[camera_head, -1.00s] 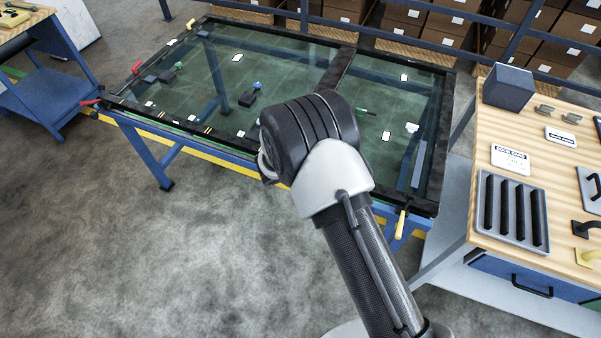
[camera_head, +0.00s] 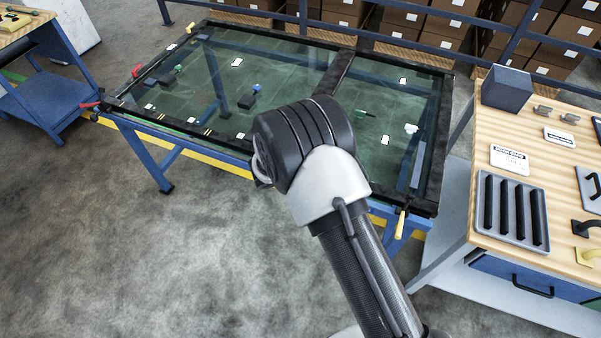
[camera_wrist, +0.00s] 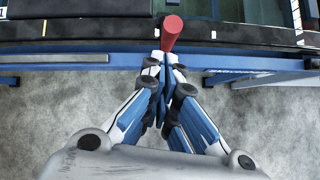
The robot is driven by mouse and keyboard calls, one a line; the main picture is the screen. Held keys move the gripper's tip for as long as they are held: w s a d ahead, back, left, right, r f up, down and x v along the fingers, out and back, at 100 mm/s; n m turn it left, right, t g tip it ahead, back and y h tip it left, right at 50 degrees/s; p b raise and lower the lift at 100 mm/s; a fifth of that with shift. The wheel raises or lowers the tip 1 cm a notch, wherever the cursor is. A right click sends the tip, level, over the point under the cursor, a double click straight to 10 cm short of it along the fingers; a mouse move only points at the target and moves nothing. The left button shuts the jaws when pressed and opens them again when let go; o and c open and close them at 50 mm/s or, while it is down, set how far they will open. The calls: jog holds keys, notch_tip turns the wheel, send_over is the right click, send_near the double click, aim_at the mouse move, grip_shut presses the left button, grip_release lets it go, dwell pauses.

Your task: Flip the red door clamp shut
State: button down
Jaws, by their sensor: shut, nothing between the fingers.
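In the wrist view a red handle (camera_wrist: 171,30) points toward the camera, just beyond the tips of my gripper (camera_wrist: 167,64). The gripper is shut and empty, its tips at or very near the handle's lower end; I cannot tell whether they touch. In the head view my arm's elbow hides the gripper. Two red handles show at the left of the glazed black frame (camera_head: 428,207): one sticks out at the near left corner (camera_head: 90,104), another lies along the left edge (camera_head: 137,70). I cannot tell which red handle the wrist view shows.
A blue stand (camera_head: 150,160) carries the frame. A yellow handle (camera_head: 400,225) hangs at its near right corner. A wooden workbench (camera_head: 480,205) stands at right, and a blue trolley (camera_head: 45,95) at left. The grey floor in front is clear.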

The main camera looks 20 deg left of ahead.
jog(key=w+r+p+v, duration=0.1)
jog(key=p+v, duration=0.1)
jog(key=v, duration=0.8)
jog(key=shift+a+r, duration=0.1)
jog(key=shift+r, duration=0.05)
